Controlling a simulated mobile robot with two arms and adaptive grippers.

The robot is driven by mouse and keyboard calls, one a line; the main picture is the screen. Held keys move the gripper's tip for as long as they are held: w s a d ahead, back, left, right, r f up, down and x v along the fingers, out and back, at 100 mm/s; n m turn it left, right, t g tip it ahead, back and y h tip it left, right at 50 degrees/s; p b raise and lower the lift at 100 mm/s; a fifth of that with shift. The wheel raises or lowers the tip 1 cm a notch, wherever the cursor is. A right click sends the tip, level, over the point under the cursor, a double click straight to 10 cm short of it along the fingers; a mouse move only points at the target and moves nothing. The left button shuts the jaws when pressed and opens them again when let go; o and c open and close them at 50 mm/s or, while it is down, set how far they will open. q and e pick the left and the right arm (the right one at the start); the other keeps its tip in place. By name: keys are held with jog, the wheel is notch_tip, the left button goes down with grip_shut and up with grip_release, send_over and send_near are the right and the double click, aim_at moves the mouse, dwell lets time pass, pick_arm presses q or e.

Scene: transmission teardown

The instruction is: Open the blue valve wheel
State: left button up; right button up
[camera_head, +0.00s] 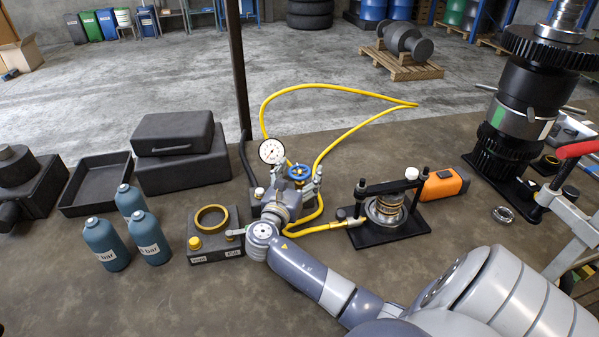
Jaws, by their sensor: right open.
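The blue valve wheel (299,167) sits on top of the pump unit, just right of a round white pressure gauge (271,151). My right arm comes in from the lower right, and its gripper (297,188) is at the near side of the wheel, just below it in the picture. The right gripper is open; its fingers are small here, and I cannot tell whether they touch the wheel. The wrist and gripper hide much of the pump unit's front. My left gripper is not in view.
A yellow hose (336,86) loops behind the pump to a black press fixture (383,232) on the right. A grey box with a brass ring (211,217) and several blue bottles (107,245) stand left. A dark post (238,75) rises behind.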

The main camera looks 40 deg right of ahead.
jog(key=c, duration=1.1)
